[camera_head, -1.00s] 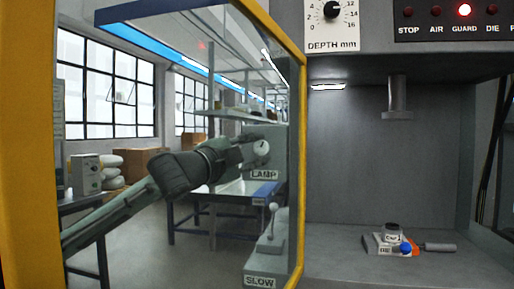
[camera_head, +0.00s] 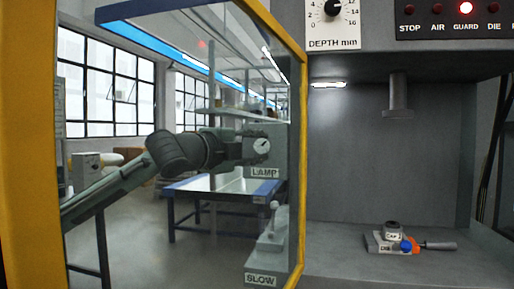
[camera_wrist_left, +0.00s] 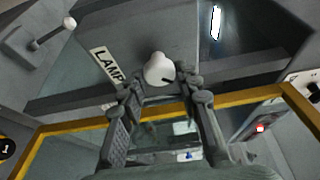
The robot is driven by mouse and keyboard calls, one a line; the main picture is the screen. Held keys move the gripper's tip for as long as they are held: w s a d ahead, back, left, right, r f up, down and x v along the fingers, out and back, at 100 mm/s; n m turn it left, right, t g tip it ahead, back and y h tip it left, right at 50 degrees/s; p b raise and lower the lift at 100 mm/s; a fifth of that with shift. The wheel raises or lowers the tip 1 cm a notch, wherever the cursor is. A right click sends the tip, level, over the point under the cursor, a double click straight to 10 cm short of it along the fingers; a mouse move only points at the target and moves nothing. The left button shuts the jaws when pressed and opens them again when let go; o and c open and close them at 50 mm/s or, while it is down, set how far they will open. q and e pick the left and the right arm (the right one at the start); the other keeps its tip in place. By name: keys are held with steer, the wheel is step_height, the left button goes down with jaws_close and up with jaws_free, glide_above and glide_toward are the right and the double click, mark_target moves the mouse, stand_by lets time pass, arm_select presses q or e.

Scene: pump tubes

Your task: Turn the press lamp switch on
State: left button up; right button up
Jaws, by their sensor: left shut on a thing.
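In the left wrist view the knob (camera_wrist_left: 159,70) shows at the fingertips, next to the tilted LAMP label (camera_wrist_left: 107,65). My left gripper (camera_head: 254,146) reaches it from the left, its fingers (camera_wrist_left: 166,88) on either side of the knob and shut on it. My right gripper is in neither view.
The guard's yellow frame (camera_head: 302,150) stands at the middle. Inside the press are a ram (camera_head: 397,97), a die with a cap (camera_head: 392,236) and a bright strip light (camera_head: 327,85). The GUARD light (camera_head: 466,8) glows red.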

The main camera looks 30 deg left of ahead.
arm_select(q)
steer(key=o, duration=1.1)
steer(key=shift+o, duration=0.2)
steer(key=s+a, duration=0.1)
steer(key=s, duration=1.1)
steer(key=shift+a, duration=0.3)
